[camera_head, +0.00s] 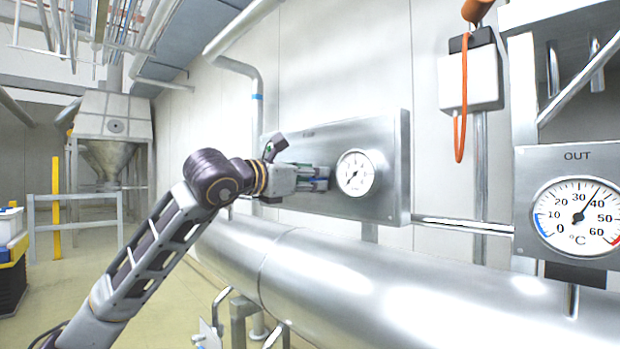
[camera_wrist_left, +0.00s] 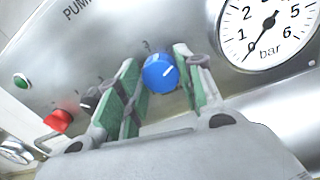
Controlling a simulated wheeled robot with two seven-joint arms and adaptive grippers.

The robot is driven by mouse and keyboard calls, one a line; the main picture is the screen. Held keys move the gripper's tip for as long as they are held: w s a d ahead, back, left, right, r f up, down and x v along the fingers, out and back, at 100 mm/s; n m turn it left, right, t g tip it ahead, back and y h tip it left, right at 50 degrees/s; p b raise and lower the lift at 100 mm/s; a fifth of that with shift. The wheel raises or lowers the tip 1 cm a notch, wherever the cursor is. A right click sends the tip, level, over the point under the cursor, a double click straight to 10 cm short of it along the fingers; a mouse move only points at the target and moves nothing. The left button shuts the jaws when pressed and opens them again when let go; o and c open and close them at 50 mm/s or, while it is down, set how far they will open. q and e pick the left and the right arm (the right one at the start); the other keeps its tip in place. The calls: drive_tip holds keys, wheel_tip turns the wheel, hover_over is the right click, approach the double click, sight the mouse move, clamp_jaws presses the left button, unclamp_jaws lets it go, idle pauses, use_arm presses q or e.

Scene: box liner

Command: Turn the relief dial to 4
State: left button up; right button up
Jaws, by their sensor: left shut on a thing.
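The blue dial (camera_wrist_left: 157,79) with a white pointer line shows in the left wrist view on a metal panel (camera_wrist_left: 105,45). Its line points right and slightly up in that view, and the scale marks around it are too small or hidden to read. My left gripper (camera_wrist_left: 156,68) has its green-padded fingers on both sides of the dial, shut on it. In the head view my left gripper (camera_head: 318,178) is at the panel face, left of the round gauge, and hides the dial. My right gripper is not in view.
A bar gauge (camera_wrist_left: 268,30) sits beside the dial, its needle near 0; it also shows in the head view (camera_head: 355,173). A red knob (camera_wrist_left: 58,121) and green button (camera_wrist_left: 21,81) share the panel. A large pipe (camera_head: 400,270) runs below. An OUT thermometer (camera_head: 577,216) is at right.

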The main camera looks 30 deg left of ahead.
use_arm(q)
drive_tip(key=o, duration=1)
drive_tip(key=shift+v, duration=5.9)
drive_tip(key=shift+s, duration=0.15)
